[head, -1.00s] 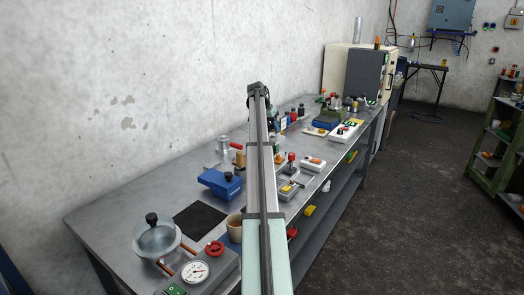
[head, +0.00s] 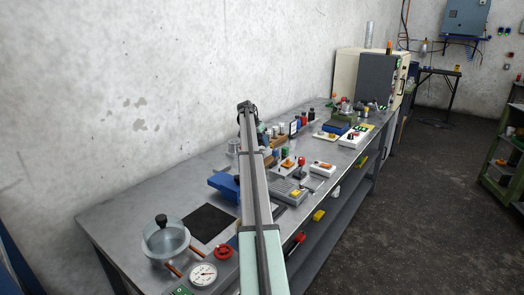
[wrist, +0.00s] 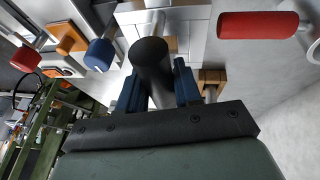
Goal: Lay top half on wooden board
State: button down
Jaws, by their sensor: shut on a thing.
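In the wrist view, my gripper (wrist: 157,88) is shut on a dark cylinder (wrist: 151,58), with one blue finger on each side of it. A pale metal part shows beyond the cylinder; I cannot tell whether it is joined to it or whether this is the top half. A small wooden piece (wrist: 213,78) lies just right of the fingers and is partly hidden; I cannot tell if it is the wooden board. In the head view my arm hides the gripper and what it holds.
The long grey bench (head: 118,222) is crowded. A glass bowl with a black knob (head: 166,241), a dial gauge (head: 203,275), a black mat (head: 208,223) and a blue box (head: 224,185) stand near. A red cylinder (wrist: 258,25) and a blue-capped part (wrist: 99,54) flank the gripper.

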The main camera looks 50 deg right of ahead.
aim_at(262, 149)
jog(key=shift+f, duration=1.9)
jog(key=shift+f, duration=0.1)
jog(key=c, duration=0.8)
grip_release()
jog(key=v, duration=1.2)
jog(key=shift+d, duration=0.1)
